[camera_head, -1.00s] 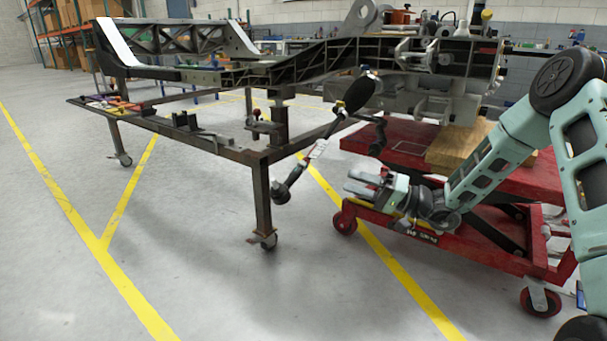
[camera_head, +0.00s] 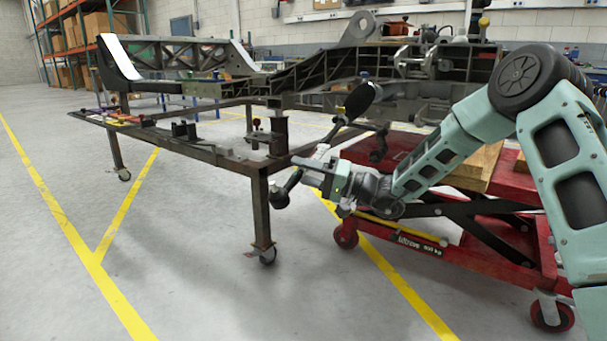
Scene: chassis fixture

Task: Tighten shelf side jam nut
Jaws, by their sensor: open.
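A dark rod with black ends (camera_head: 281,197) slants up beside the front right corner of the dark steel chassis fixture (camera_head: 259,212). Its upper black oval end (camera_head: 361,99) sits under the frame rail. My gripper (camera_head: 304,170) is open and overlaps the middle of this rod in the picture. Its grey fingers point left. I cannot tell whether they are around the rod or only in front of it. The jam nut is too small or hidden to make out. The rod's middle is partly hidden by the gripper.
A red wheeled lift cart (camera_head: 470,265) stands under and behind my arm, with a wooden block (camera_head: 478,168) on it. The fixture's caster leg (camera_head: 260,225) is just left of the gripper. Several small colored items lie on the fixture's left shelf (camera_head: 160,134). The floor in front is clear.

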